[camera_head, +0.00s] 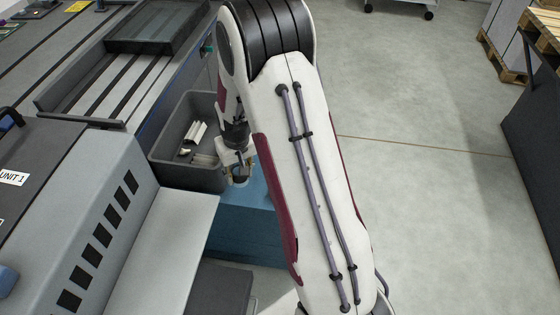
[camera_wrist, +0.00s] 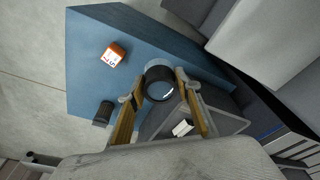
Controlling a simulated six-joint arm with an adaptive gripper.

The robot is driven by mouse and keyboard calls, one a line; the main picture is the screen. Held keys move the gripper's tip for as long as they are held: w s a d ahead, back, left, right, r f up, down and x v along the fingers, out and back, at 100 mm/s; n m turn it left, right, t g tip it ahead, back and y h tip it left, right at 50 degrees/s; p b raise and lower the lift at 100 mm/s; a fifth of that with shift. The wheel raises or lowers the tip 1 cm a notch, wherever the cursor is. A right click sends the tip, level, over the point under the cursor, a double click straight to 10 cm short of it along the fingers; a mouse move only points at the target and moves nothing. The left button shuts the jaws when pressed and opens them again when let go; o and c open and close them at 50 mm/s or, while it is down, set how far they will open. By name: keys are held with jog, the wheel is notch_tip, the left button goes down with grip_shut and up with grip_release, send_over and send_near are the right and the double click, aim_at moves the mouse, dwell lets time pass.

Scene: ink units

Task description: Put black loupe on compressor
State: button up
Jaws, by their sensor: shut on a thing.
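My gripper (camera_wrist: 160,78) is shut on the black loupe (camera_wrist: 161,92), a short dark cylinder with a paler upper end and a round lens. In the wrist view it sits between the two yellowish fingers. In the head view my gripper (camera_head: 238,172) hangs beside the grey bin and above a blue block (camera_head: 245,222); the loupe is small and partly hidden there. The blue block's top (camera_wrist: 150,48) shows below the loupe in the wrist view. No label marks the compressor, so I cannot tell for certain which thing it is.
An orange-and-white box (camera_wrist: 112,55) and a dark ribbed cylinder (camera_wrist: 103,113) stand on the blue top. A grey bin (camera_head: 168,170) holds pale pieces. A grey machine marked UNIT 1 (camera_head: 75,205) is at left. Open floor (camera_head: 430,170) lies right.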

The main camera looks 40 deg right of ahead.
jog(key=w+d+f+n, duration=0.1)
jog(key=w+d+f, duration=0.6)
jog(key=w+d, duration=0.3)
jog(key=shift+w+d+f, duration=0.15)
jog(key=shift+w+d, duration=0.2)
jog(key=shift+d, duration=1.5)
send_over(260, 172)
jog(key=shift+s+d+f, duration=0.1)
jog(key=shift+s+f, duration=0.05)
jog(key=shift+f, duration=1.45)
jog(key=shift+s+f, duration=0.15)
jog(key=shift+f, duration=1.4)
jog(key=shift+f, duration=1.9)
jog(key=o, duration=1.2)
jog(key=shift+f, duration=0.1)
